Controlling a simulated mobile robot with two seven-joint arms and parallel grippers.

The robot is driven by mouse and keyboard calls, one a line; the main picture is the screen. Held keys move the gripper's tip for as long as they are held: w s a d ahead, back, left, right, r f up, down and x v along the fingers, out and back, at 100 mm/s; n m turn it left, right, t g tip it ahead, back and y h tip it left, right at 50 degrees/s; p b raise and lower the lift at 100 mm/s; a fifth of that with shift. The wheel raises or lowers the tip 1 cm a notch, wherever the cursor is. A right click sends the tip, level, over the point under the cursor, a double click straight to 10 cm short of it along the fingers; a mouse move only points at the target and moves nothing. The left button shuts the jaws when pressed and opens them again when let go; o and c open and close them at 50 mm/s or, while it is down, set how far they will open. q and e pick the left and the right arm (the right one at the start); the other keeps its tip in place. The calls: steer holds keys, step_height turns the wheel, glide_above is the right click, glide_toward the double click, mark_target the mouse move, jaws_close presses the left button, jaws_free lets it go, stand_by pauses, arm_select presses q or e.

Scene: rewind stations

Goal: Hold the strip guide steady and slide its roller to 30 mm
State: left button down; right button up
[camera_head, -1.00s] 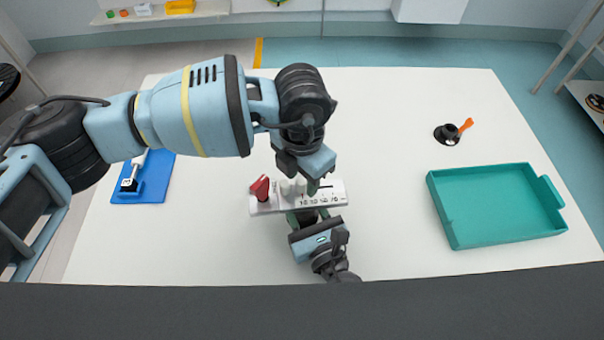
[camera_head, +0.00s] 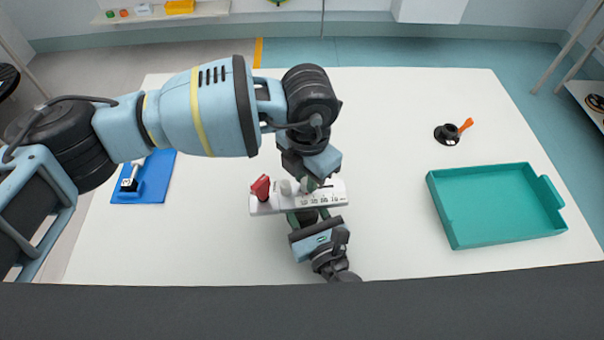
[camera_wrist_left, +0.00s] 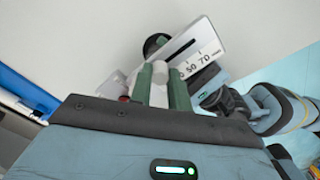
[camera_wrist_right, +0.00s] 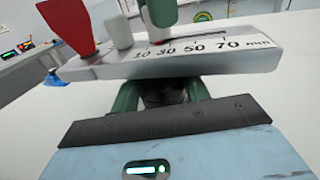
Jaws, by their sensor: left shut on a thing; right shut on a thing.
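The strip guide (camera_head: 337,195) is a white bar with a slot and a millimetre scale, lying across the table's middle. My left gripper (camera_head: 308,184) comes from above and is shut on the pale roller (camera_wrist_left: 160,92), which shows between its green fingers in the left wrist view. My right gripper (camera_wrist_right: 162,93) is shut on a dark part under the guide's front side. In the right wrist view, the left fingers stand near the 30 mark, with a small red mark beneath them. The exact reading is partly hidden by the fingers.
A red lever (camera_head: 261,187) and a pale post (camera_wrist_right: 119,33) stand at the guide's left end. A blue holder (camera_head: 155,183) lies left, a teal tray (camera_head: 480,243) right, and a black part with an orange handle (camera_head: 449,134) behind it. The table between is clear.

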arm_select(q)
steer(key=shift+w+d, duration=0.1)
steer(key=shift+d, duration=0.55)
steer(key=c, duration=1.3)
jaws_free()
steer(key=shift+r, duration=0.1)
step_height(320, 180, up, 12)
